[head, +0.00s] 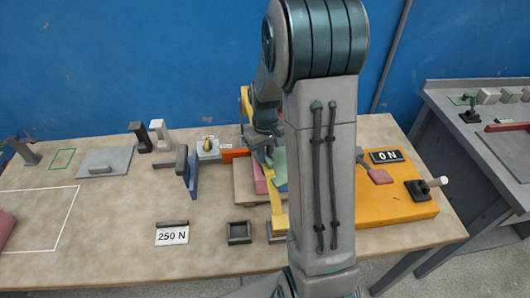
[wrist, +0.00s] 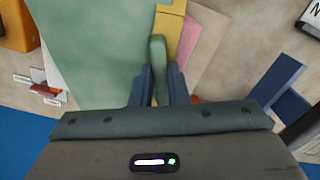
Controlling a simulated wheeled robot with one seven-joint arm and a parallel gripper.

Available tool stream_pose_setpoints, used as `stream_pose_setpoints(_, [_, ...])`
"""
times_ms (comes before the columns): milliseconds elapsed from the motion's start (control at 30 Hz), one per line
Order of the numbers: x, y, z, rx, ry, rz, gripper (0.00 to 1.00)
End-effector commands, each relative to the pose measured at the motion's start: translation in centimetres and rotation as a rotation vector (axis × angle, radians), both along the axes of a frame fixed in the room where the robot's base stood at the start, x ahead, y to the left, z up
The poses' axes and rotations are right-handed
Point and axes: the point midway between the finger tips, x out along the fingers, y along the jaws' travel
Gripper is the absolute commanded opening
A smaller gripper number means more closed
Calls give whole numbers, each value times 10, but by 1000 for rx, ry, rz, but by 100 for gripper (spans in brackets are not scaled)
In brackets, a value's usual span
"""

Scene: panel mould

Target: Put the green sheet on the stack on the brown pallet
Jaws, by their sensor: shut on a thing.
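The green sheet (wrist: 90,50) is large in the wrist view, left of my gripper (wrist: 160,85). My gripper is shut on the sheet's green grip tab (wrist: 158,58), between its two blue-grey fingers. In the head view the green sheet (head: 279,166) shows only partly beside my arm. A pink sheet (head: 259,179) lies on the brown pallet (head: 243,183) next to it; the pink sheet also shows in the wrist view (wrist: 203,42). My arm hides much of the pallet and stack. I cannot tell whether the green sheet touches the stack.
A yellow upright frame (head: 245,104) stands close to my gripper. A blue plate (head: 190,175) stands left of the pallet, with a "250 N" card (head: 172,236) in front. An orange "ON" switch panel (head: 400,208) is at the right. The bench's front left is mostly clear.

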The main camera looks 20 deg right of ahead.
Motion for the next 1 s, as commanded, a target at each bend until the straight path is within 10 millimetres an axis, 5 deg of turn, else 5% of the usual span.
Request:
stream_pose_setpoints(500, [0,0,-11,0,0,0,0])
stream_pose_setpoints(533, [0,0,-11,0,-1,0,17])
stream_pose_setpoints(633, [0,0,-10,0,0,0,40])
stream_pose_setpoints(1000, [1,0,-4,0,-2,0,40])
